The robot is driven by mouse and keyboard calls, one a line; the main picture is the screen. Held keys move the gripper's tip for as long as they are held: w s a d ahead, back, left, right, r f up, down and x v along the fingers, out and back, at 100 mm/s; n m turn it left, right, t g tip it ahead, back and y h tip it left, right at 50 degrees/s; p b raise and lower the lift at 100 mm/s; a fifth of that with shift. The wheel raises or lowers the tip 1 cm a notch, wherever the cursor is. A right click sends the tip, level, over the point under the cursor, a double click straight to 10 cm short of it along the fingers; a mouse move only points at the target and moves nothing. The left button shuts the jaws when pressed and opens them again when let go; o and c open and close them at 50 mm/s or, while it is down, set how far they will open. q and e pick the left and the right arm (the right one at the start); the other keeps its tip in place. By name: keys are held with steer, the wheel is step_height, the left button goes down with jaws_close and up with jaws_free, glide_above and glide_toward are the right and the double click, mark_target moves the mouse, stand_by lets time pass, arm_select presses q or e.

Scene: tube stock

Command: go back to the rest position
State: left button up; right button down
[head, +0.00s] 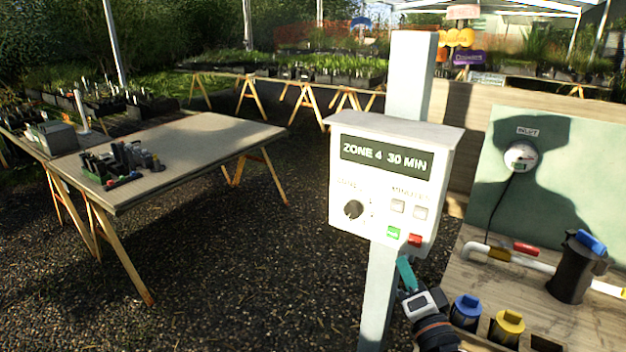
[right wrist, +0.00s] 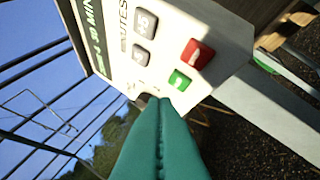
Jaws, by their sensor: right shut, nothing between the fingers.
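My right gripper (head: 404,272) shows at the lower middle of the head view, just below the control box. Its teal fingers are shut and empty; they also show in the right wrist view (right wrist: 158,105). The control box (head: 345,200) is white, on a pale post, and its display reads "ZONE 4 30 MIN". It has a black dial (head: 354,209), two grey buttons, a green button (head: 393,232) and a red button (head: 415,240). In the right wrist view the fingertips point at the box near the green button (right wrist: 179,80); I cannot tell whether they touch it. My left gripper is not in view.
A wooden bench at the right carries a white pipe with a red valve (head: 525,248), a black filter (head: 572,270) with a blue handle, and blue and yellow capped parts (head: 507,325). A trestle table (head: 215,135) stands at the left. Gravel floor (head: 240,260) between is clear.

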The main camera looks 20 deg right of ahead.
steer(key=s+a+f+n+g+y, duration=0.1)
steer(key=s+a+f+n+g, duration=0.35)
steer(key=f, duration=0.25)
steer(key=s+a+f+n+g+y, duration=0.2)
steer(key=s+a+f+n+g, duration=0.25)
steer(key=f, duration=0.35)
steer(key=s+a+f+n+g+h, duration=0.1)
steer(key=s+f+n+g, duration=0.25)
steer(key=s, duration=0.45)
steer(key=s+a+f+n+g, duration=0.1)
steer(key=s+f+n+g, duration=0.1)
steer(key=s+g, duration=0.45)
step_height(320, 180, down, 24)
steer(key=s, duration=0.2)
steer(key=s+d+f, duration=0.3)
steer(key=s+f, duration=1.3)
steer(key=f, duration=0.2)
steer(key=shift+s+g, duration=0.3)
steer(key=shift+f+n, duration=0.1)
steer(key=shift+n, duration=0.15)
